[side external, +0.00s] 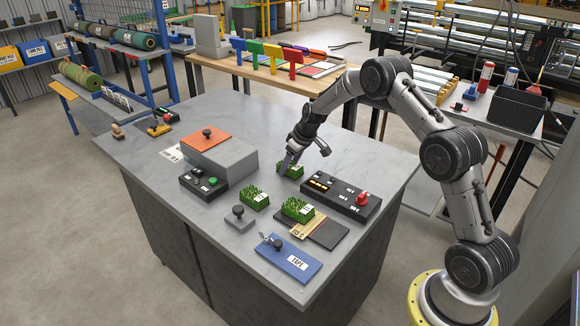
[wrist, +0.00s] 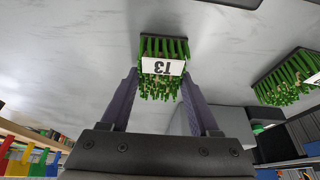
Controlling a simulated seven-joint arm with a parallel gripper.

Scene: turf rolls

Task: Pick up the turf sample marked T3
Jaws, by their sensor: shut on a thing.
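The turf sample marked T3 (wrist: 163,48) is a small block of green grass with a white label, which reads upside down in the wrist view. My gripper (wrist: 162,78) has one dark finger on each side of it and is shut on it. In the side external view my gripper (side external: 290,160) points down at the far part of the grey table, with this green block (side external: 296,172) at its fingertips. I cannot tell whether the block touches the table. Its label is hard to read there.
Two other turf samples stand nearer the front, one on the left (side external: 254,201) and one on the right (side external: 297,210). A black control box with a red knob (side external: 341,196) is close on the right. A grey block with an orange top (side external: 220,155) stands left.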

